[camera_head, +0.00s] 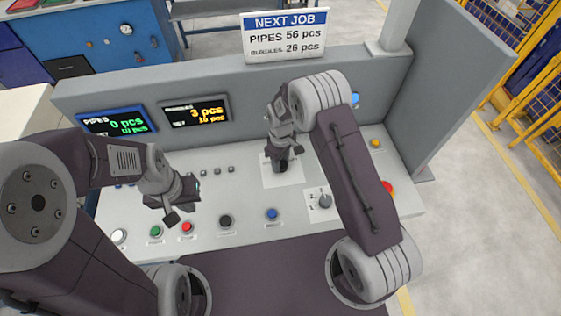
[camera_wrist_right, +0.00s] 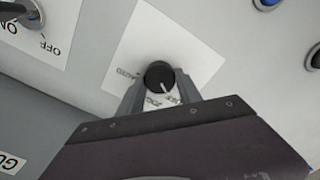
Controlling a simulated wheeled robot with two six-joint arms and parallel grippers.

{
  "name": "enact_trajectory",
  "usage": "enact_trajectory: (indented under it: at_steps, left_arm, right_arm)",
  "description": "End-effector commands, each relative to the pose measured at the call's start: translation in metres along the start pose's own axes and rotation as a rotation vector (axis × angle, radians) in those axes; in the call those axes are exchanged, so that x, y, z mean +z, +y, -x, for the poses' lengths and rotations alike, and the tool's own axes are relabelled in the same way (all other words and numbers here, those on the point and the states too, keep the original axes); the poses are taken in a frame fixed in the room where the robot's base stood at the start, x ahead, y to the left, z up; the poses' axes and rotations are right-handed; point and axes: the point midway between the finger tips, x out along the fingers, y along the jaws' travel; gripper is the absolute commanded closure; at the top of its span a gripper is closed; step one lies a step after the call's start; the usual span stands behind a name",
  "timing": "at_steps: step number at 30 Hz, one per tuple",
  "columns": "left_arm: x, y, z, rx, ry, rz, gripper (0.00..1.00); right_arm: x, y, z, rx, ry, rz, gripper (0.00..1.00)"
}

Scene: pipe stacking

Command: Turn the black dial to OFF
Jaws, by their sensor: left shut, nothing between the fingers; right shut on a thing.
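The black dial (camera_wrist_right: 160,74) sits on a white label plate (camera_wrist_right: 145,35) in the right wrist view. A pale pointer line on its top points towards the lower right of that view. Small labels surround it, too blurred to read surely. My right gripper (camera_wrist_right: 158,90) is shut on the dial, one finger on each side. In the head view my right gripper (camera_head: 281,160) reaches down onto the plate (camera_head: 293,178) and mostly hides the dial. My left gripper (camera_head: 172,215) is shut and empty, over the left part of the panel.
A row of buttons, including green (camera_head: 156,231), red (camera_head: 187,227), black (camera_head: 225,221) and blue (camera_head: 271,214), lines the panel front. A grey knob (camera_head: 325,201) and a red button (camera_head: 388,188) are to the right. Two displays (camera_head: 195,111) stand behind.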

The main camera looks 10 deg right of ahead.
Motion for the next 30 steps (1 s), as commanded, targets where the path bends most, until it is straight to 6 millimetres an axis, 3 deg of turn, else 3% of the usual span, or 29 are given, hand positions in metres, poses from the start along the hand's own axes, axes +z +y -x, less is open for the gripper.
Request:
enact_trajectory:
  at_steps: [16,17,19,30]
  left_arm:
    - [0.0000,0.0000,0.0001,0.000,0.000,0.000,1.00]
    - [0.0000,0.0000,0.0001,0.000,0.000,0.000,1.00]
    - [0.0000,0.0000,0.0000,0.000,0.000,0.000,1.00]
    - [0.0003,-0.0001,-0.0028,0.000,0.000,0.000,1.00]
  right_arm:
    - [-0.0002,0.0015,0.0021,0.003,0.001,0.026,0.99]
    - [-0.0002,0.0015,0.0021,0.003,0.001,0.026,0.56]
    - [-0.0003,0.0015,0.0021,0.003,0.001,0.025,0.37]
    - [-0.0007,0.0011,0.0066,0.002,0.003,0.023,0.37]
